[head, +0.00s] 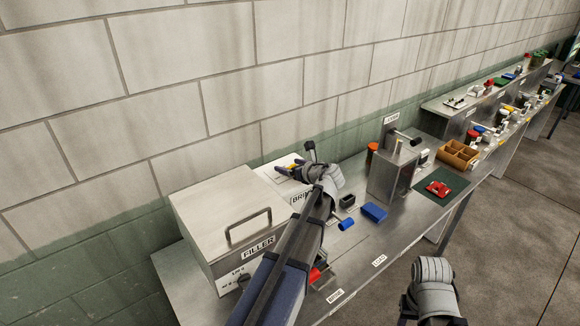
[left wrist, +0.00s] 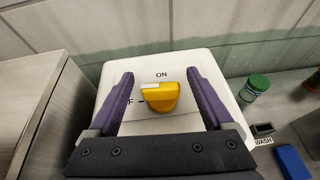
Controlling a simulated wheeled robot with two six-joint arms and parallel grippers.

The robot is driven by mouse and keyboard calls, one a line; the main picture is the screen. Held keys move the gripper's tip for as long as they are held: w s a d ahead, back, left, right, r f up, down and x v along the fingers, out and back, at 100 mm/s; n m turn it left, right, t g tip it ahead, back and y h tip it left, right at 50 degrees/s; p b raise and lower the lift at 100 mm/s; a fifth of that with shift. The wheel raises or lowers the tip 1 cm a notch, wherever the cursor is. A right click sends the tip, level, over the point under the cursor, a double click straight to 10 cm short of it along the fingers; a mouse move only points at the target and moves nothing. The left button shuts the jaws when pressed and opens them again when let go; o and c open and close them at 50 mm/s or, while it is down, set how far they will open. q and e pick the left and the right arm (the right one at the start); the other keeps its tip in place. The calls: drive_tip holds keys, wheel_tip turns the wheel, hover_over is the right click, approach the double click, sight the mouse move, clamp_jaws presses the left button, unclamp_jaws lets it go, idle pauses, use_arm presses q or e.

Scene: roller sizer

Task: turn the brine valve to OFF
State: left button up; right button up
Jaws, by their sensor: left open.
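The brine valve is a yellow knob (left wrist: 160,97) on top of a white box (left wrist: 200,62). In the left wrist view, ON is printed above the knob, and a letter F with a dash shows at its left; the rest of that word is hidden. The knob's white mark lies on its left part and points roughly left, toward the F side. My left gripper (left wrist: 162,98) is open, with one purple finger on each side of the knob and visible gaps between. In the head view, my left gripper (head: 288,168) hides most of the knob, and the box carries a partly hidden label beginning BRI.
The filler box (head: 215,215) stands close on the left. A blue block (head: 374,212), a blue cylinder (head: 346,224) and a small black holder (head: 347,201) lie right of the brine box. A metal stand (head: 392,175) rises farther right. A block wall is behind.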

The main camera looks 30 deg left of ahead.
use_arm(q)
drive_tip(key=shift+d, duration=0.1)
drive_tip(key=p+v, duration=0.2)
drive_tip(key=v, duration=0.4)
drive_tip(key=shift+s+r+p, duration=0.1)
drive_tip(key=shift+r+p, duration=0.05)
drive_tip(key=shift+p, duration=0.15)
drive_tip(key=shift+s+d+r, duration=0.2)
drive_tip(key=shift+s+d, duration=0.05)
drive_tip(key=shift+d, duration=0.4)
drive_tip(key=shift+f, duration=0.1)
